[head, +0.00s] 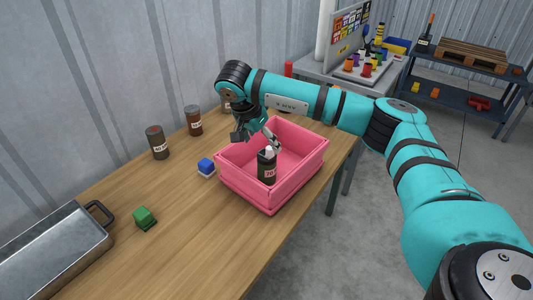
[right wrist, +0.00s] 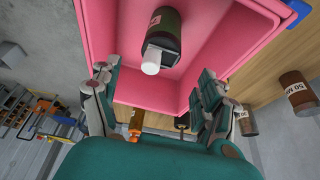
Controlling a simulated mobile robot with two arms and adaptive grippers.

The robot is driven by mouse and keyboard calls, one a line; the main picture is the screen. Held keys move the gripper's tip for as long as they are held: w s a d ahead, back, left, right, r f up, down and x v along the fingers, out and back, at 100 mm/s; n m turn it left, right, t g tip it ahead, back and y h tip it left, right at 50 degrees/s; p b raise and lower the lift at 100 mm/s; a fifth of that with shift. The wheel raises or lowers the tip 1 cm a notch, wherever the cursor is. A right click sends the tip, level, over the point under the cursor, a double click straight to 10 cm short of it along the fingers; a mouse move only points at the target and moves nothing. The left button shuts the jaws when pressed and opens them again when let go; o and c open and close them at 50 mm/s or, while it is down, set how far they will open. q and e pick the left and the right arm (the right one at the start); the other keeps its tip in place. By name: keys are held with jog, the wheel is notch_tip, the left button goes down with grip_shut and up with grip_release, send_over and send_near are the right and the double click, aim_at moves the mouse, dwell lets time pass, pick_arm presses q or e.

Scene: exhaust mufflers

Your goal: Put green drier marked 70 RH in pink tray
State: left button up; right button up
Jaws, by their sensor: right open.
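The dark green drier (head: 267,168) with a white top stands upright inside the pink tray (head: 304,172), near its front left side. Its label seems to read 70; the smaller print is too small to tell. In the right wrist view the drier (right wrist: 168,32) shows white cap towards the camera, within the pink tray (right wrist: 228,45). My right gripper (head: 257,134) is open and empty above the tray, just behind and above the drier. Its fingers (right wrist: 154,85) are spread apart and do not touch the drier. My left gripper is not in view.
Brown labelled canisters (head: 158,142) (head: 194,120) stand along the wall. A metal bin (head: 52,253) stands at the left. The table's front middle is clear.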

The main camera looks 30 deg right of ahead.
jog(key=v, duration=0.4)
jog(key=shift+f, duration=0.15)
dwell(0.4)
